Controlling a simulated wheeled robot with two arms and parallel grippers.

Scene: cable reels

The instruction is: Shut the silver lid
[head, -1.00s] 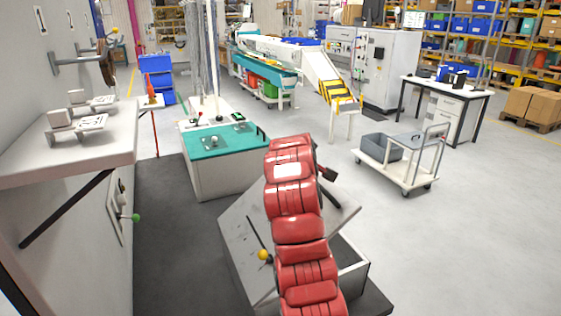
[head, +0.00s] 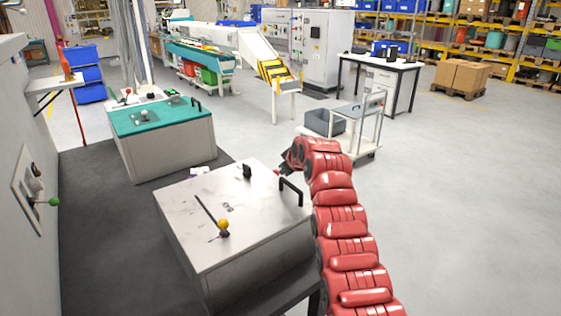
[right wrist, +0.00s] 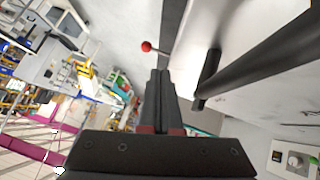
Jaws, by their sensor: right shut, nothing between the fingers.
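The silver lid (head: 205,240) lies flat on the box (head: 265,270) in front of me, with no gap visible along the edges I see. It carries a black handle (head: 291,190) at its right edge and a lever with a yellow knob (head: 223,225). My right gripper (head: 284,164) is just beyond the lid's far right corner, partly hidden by my red arm. In the right wrist view its fingers (right wrist: 160,90) are together and empty, beside the black handle (right wrist: 207,78) and apart from it. My left gripper is not in view.
A second box with a teal lid (head: 150,115) stands behind to the left. A wall panel with a green knob (head: 54,201) is at the left. A cart (head: 345,130) stands beyond my right arm. Open floor lies to the right.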

